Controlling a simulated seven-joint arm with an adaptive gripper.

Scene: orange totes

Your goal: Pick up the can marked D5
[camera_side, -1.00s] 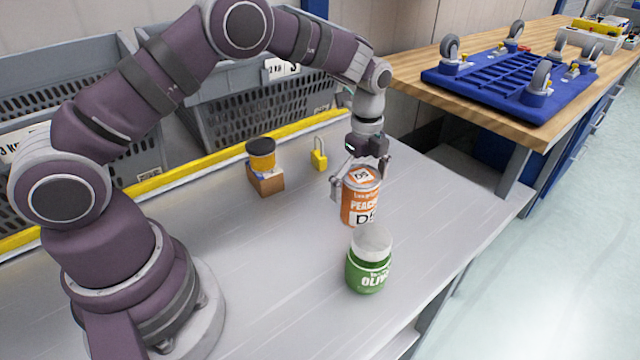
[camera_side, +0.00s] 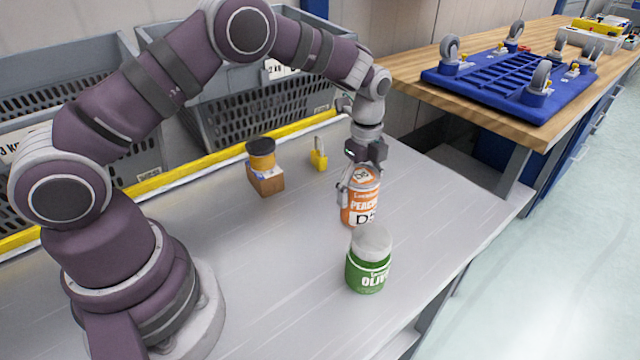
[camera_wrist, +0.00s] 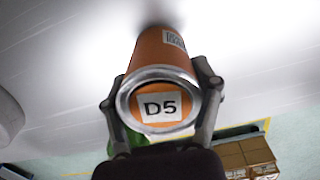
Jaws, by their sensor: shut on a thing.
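The can marked D5 (camera_side: 359,207) is orange, with a peach label and a white D5 tag on its side. It stands upright on the grey table. In the wrist view the can (camera_wrist: 158,106) shows its top with a D5 tag, between the two fingers. My gripper (camera_side: 360,184) is above the can with its fingers down around the upper part. In the wrist view my gripper (camera_wrist: 160,92) has a finger against each side of the can. It is shut on the can. The can's lower part shows no clear gap from the table.
A green olive jar (camera_side: 367,272) with a pale lid stands just in front of the can. A small brown box (camera_side: 266,181) with a yellow, black-lidded jar (camera_side: 261,154) on it and a yellow padlock (camera_side: 318,158) stand behind left. Grey crates (camera_side: 262,100) line the back.

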